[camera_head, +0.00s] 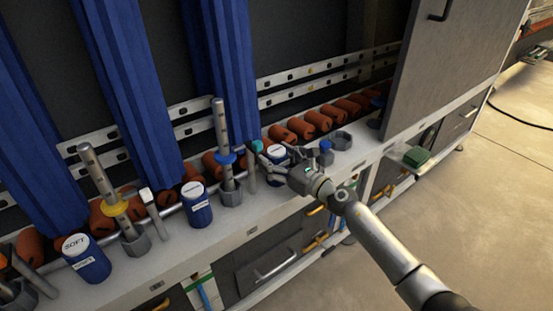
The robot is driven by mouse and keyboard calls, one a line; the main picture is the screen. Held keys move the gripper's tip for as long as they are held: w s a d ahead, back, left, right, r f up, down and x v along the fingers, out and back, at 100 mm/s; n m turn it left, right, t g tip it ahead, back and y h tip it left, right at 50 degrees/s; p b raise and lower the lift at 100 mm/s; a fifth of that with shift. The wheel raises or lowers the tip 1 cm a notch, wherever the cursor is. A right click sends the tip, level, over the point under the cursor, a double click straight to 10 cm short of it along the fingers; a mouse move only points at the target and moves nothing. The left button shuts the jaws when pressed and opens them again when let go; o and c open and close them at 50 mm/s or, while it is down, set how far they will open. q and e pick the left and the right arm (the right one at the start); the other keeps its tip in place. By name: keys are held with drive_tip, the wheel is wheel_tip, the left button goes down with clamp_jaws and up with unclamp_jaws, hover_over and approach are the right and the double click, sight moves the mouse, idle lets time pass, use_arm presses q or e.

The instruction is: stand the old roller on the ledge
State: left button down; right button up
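Blue cylinders with white labelled tops stand upright on the pale ledge (232,227); I cannot tell which thing is the old roller. One blue cylinder (87,262), marked SOFT, is at the lower left, and another (195,208) is in the middle. A third blue cylinder (277,152) is just behind my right gripper (277,163), partly hidden by it. The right gripper's fingers are at this cylinder, low over the ledge. Whether they grip it is unclear. My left gripper is out of view.
Metal posts (222,140) in hexagonal bases and orange rollers (318,121) line the ledge. Tall blue brushes (120,80) hang behind. A green block (416,156) sits on a small shelf at right. A grey panel (450,60) stands at right. The floor (450,230) is open.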

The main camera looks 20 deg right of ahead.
drive_tip(key=shift+o, duration=0.2)
drive_tip(key=shift+s+d+r, duration=0.1)
drive_tip(key=s+d+r+m+t+h, duration=0.25)
drive_tip(key=s+d+m+h, duration=0.35)
drive_tip(key=s+m, duration=0.6)
drive_tip(key=s+d+f+m+g+h, duration=0.3)
drive_tip(key=s+d+f+m+h, duration=0.3)
drive_tip(key=m, duration=0.9)
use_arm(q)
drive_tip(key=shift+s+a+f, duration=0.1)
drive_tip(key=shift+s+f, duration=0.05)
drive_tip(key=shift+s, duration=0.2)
use_arm(e)
drive_tip(key=s+a+f+m+g+y, duration=0.1)
drive_tip(key=s+a+f+m+g, duration=0.3)
drive_tip(key=s, duration=0.4)
drive_tip(key=s+a+f+m+g+y, duration=0.1)
drive_tip(key=s+a+f+m+g, duration=0.2)
drive_tip(key=s, duration=0.5)
drive_tip(key=s+a+f+m+g+y, duration=0.1)
drive_tip(key=s+a+f+m+g, duration=0.3)
drive_tip(key=s, duration=0.4)
drive_tip(key=shift+a+f+m+g+y, duration=0.3)
drive_tip(key=shift+f+m+g+y, duration=0.1)
drive_tip(key=shift+f+m, duration=0.4)
